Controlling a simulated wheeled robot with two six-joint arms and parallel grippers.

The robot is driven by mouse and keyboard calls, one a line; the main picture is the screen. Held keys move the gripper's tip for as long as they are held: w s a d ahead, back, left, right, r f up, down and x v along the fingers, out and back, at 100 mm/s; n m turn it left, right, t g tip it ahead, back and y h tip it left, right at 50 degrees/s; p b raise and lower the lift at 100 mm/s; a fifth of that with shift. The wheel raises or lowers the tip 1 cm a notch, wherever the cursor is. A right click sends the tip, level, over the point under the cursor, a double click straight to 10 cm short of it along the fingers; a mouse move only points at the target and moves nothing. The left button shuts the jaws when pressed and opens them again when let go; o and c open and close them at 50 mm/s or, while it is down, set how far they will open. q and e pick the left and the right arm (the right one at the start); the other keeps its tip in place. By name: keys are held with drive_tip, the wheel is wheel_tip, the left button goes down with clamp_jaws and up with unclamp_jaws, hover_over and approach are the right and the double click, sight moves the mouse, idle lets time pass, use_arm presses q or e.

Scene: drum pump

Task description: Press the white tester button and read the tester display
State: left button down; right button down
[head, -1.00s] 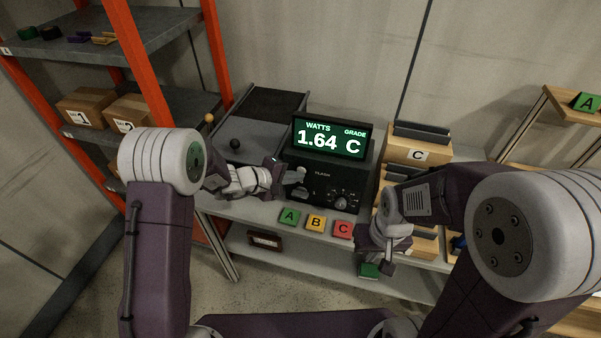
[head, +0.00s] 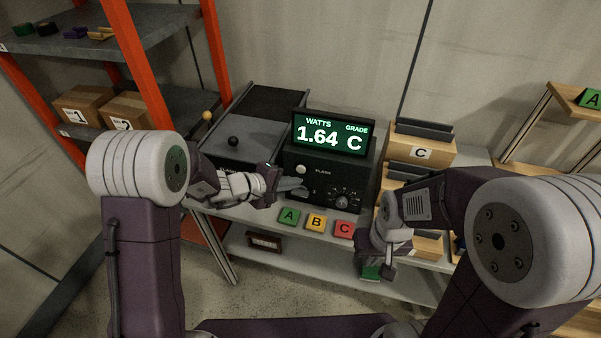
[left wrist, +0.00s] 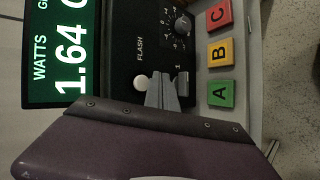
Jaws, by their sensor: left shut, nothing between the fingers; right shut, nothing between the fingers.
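The black tester (head: 325,184) stands on the bench. Its lit display (head: 331,136) reads WATTS 1.64, GRADE C. The white button (head: 301,169) is on its front at the upper left and also shows in the left wrist view (left wrist: 140,83). My left gripper (head: 302,188) is shut and empty, its tips just below the button and in front of the panel; in the left wrist view the fingers (left wrist: 161,88) are beside the button, and I cannot tell whether they touch the panel. My right gripper (head: 371,268) is shut and empty, low at the right, in front of the bench.
Green A (head: 289,216), yellow B (head: 316,222) and red C (head: 343,229) tiles lie along the bench front. A wooden bin rack labelled C (head: 420,153) stands right of the tester. A grey unit with a black knob (head: 233,141) is at left.

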use_arm(q)
drive_tip(key=s+b, duration=0.1)
drive_tip(key=s+a, duration=0.1)
drive_tip(key=s, duration=0.1)
drive_tip(key=shift+s+b, duration=0.2)
drive_tip(key=shift+b, duration=0.15)
idle(0.6)
drive_tip(key=s+a+f+m+g+y, duration=0.1)
drive_tip(key=s+a+m+g, duration=0.1)
drive_tip(key=s+m, duration=0.35)
drive_tip(key=s+a+m+g+y, duration=0.2)
drive_tip(key=s+g, duration=0.1)
drive_tip(key=s, duration=0.5)
drive_tip(key=s+a+f+y, duration=0.2)
drive_tip(key=a+y, duration=0.1)
drive_tip(key=a, duration=0.3)
drive_tip(key=s+a+f+m+y, duration=0.1)
drive_tip(key=s+a+f+y, duration=0.1)
drive_tip(key=a, duration=0.4)
drive_tip(key=shift+s+a+f+g+y+p, duration=0.2)
drive_tip(key=shift+s+a+g+y+p, duration=0.1)
drive_tip(key=shift+g+y, duration=0.1)
idle(0.4)
